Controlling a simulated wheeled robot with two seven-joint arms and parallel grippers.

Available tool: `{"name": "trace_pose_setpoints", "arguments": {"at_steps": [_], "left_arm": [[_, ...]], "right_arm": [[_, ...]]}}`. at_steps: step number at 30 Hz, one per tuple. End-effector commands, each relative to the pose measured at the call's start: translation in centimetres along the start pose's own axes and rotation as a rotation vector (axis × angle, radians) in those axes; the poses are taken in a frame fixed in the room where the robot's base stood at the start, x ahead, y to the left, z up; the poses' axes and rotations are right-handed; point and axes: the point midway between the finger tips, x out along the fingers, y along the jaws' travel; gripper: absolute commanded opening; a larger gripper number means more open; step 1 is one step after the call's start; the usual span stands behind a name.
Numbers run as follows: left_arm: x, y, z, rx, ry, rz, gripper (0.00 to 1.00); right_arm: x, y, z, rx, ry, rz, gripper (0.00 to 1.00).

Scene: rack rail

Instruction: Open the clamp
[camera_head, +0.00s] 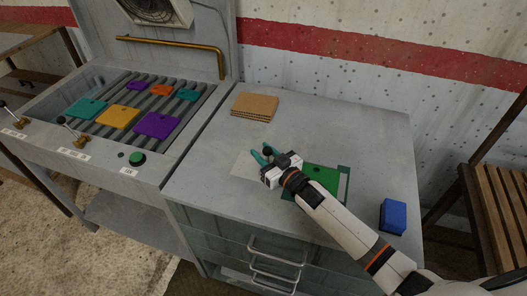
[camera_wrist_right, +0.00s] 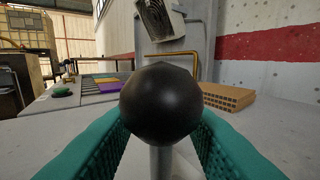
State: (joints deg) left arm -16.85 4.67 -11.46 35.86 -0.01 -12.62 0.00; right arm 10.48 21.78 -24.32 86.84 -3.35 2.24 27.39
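The black ball knob (camera_wrist_right: 162,104) of a lever on a pale stem (camera_wrist_right: 161,162) fills the middle of the right wrist view. I take it for the clamp's handle. My right gripper (camera_head: 263,156) is low over the grey bench top. In the right wrist view its teal fingers stand on both sides of the knob, which hides their tips. I cannot tell whether they press on it. The rest of the clamp is hidden by the gripper and knob. A green plate (camera_head: 324,176) lies on the bench beside my right wrist. My left gripper is not in view.
A brown cardboard stack (camera_head: 254,106) stands at the bench's back, a blue block (camera_head: 393,216) at its right front. Left is a rack with coloured plates, small levers and a green button (camera_head: 137,159). The bench's back right is clear.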

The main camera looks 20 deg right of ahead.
Motion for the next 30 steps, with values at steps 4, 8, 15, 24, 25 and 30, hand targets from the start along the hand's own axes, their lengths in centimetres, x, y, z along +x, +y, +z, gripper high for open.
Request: {"name": "trace_pose_setpoints", "arguments": {"at_steps": [4,8,15,24,25,30], "left_arm": [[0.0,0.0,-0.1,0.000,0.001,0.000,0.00],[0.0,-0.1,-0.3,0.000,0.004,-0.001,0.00],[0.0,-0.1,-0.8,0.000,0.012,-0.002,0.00],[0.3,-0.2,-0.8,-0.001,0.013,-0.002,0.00],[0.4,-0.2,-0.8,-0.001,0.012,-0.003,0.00],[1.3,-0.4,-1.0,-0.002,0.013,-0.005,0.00]], "right_arm": [[0.2,0.0,0.0,0.000,0.000,0.000,0.34],[0.1,0.0,0.0,0.000,0.000,0.000,0.34],[0.1,0.0,0.0,0.000,-0.001,0.000,0.00],[0.9,0.4,0.2,0.002,-0.008,0.000,0.00],[1.3,0.7,0.2,0.002,-0.009,0.000,0.00],[4.1,2.5,0.3,0.004,-0.013,0.000,0.00]]}}
